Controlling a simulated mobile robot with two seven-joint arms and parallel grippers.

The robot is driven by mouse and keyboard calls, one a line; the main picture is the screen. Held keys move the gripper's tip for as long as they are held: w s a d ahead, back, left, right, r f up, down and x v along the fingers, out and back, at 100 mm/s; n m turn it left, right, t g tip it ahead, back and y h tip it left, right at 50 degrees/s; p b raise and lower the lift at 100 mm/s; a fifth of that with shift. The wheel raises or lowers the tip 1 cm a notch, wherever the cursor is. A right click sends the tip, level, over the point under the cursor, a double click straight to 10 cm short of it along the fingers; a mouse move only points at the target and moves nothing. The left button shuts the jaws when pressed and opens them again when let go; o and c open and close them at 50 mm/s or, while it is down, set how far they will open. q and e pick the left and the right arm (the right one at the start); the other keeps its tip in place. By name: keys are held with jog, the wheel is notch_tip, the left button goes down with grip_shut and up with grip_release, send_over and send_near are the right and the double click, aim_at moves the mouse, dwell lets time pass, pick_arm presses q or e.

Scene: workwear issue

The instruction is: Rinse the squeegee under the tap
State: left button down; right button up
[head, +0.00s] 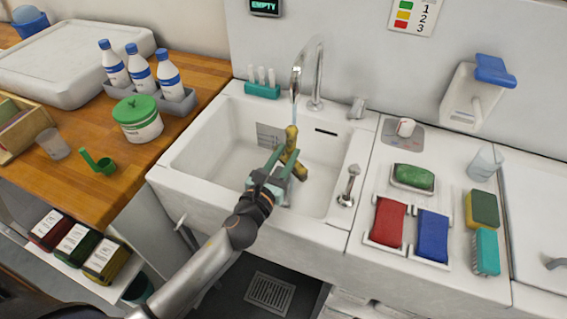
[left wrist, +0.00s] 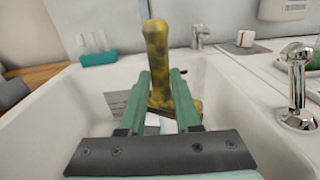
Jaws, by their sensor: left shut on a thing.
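My left gripper (head: 285,164) reaches into the white sink (head: 213,147). It is shut on the squeegee (head: 291,138), which is yellow with dark brownish patches. In the left wrist view the squeegee (left wrist: 157,45) stands upright between the green fingers of my left gripper (left wrist: 163,80), and its lower part is partly hidden. The chrome tap (head: 317,75) arches over the sink. A thin pale-blue stream of water shows below its spout, meeting the squeegee's upper end. My right gripper is not in view.
A chrome fitting (head: 349,185) stands at the sink's right edge. Bottles (head: 170,75) and a green-lidded tub (head: 138,120) crowd the wooden counter.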

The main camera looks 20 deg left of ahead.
aim_at(289, 143)
pick_arm(q)
jog(key=shift+w+a+f+b, duration=0.1)
jog(key=shift+w+a+f, duration=0.05)
jog(key=shift+w, duration=0.7)
jog(key=shift+w+a+f+b, duration=0.1)
jog(key=shift+w+a+b, duration=0.05)
jog(key=shift+w, duration=0.65)
jog(key=shift+w+a+f+b, duration=0.1)
jog(key=shift+w+a+f, duration=0.05)
jog(key=shift+w, duration=0.7)
jog(key=shift+d, duration=0.1)
jog(key=shift+w+d, duration=0.1)
jog(key=shift+d, duration=0.4)
jog(key=shift+a, duration=0.1)
jog(key=shift+a, duration=0.55)
jog(key=shift+d, duration=0.15)
jog(key=shift+d, duration=0.45)
